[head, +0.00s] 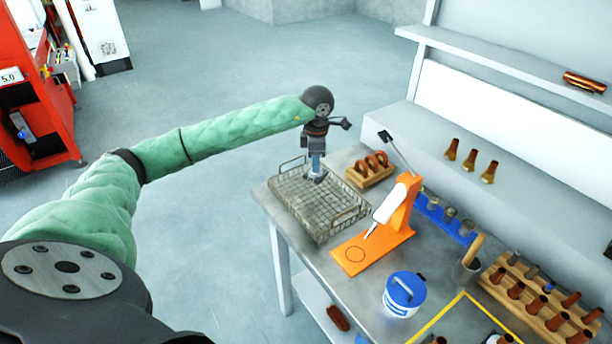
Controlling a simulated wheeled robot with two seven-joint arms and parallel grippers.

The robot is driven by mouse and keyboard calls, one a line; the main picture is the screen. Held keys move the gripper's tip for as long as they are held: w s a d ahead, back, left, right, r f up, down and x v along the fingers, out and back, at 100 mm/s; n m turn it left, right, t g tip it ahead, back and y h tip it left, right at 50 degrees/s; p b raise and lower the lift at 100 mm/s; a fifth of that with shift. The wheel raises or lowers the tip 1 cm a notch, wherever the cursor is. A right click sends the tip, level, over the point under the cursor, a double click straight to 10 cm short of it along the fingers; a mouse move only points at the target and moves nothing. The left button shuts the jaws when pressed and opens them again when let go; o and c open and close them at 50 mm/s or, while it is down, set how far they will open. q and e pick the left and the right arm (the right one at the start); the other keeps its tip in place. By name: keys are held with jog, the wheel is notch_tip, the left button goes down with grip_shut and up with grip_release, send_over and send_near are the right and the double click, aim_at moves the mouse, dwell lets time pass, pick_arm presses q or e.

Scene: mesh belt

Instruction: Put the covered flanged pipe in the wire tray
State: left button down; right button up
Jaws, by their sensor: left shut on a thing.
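The wire tray (337,226) is a grey mesh basket with raised handles at its ends. It sits at the far left corner of the metal table. My left gripper (315,152) points down over the tray's back right part. It is shut on a small upright piece, the covered flanged pipe (316,172), blue and pale with a dark lower end. Its lower end is at or just above the mesh; I cannot tell if it touches. The gripper hides its upper part. My right gripper is not in view.
Right of the tray stand a wooden rack with copper rings (369,170) and an orange stand (385,238) with a white tool. A blue-lidded pot (404,294), a blue rack (444,217) and a wooden peg rack (538,303) are nearer. The tray's front part is empty.

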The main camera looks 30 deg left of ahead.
pick_arm(q)
jog(key=a+f, duration=0.3)
jog(key=a, duration=0.1)
jog(key=shift+w+f+b, duration=0.1)
jog(key=shift+f+b, duration=0.05)
jog(key=shift+b, duration=0.15)
notch_tip(320, 180, down, 3)
jog(key=shift+f, duration=0.1)
jog(key=c, duration=1.3)
grip_release()
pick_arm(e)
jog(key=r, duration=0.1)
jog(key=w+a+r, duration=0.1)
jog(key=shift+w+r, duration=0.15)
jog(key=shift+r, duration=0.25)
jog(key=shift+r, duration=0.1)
